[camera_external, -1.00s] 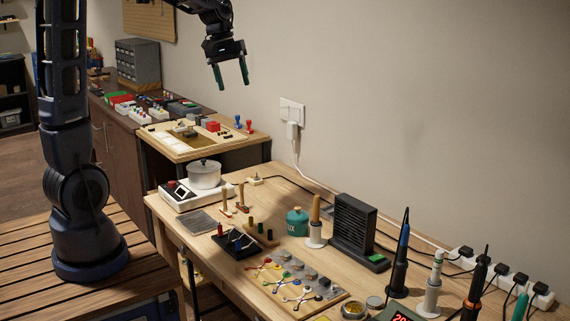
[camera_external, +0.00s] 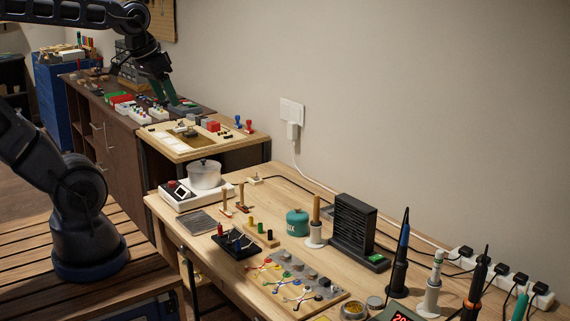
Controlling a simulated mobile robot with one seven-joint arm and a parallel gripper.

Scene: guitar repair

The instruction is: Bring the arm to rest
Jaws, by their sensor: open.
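My arm rises from the slatted wooden bench (camera_external: 150,286) at the left, leans out of the picture's left edge and comes back in along the top. My gripper (camera_external: 164,100) hangs at the upper left with its two green fingers pointing down. In the picture it lies in front of the dark cabinet top, above the area of the small bins. The fingers are apart, with nothing seen between them. I cannot tell its exact height above the cabinet.
A wooden tray (camera_external: 185,150) sits behind. A blue drawer cabinet (camera_external: 55,100) stands far left.

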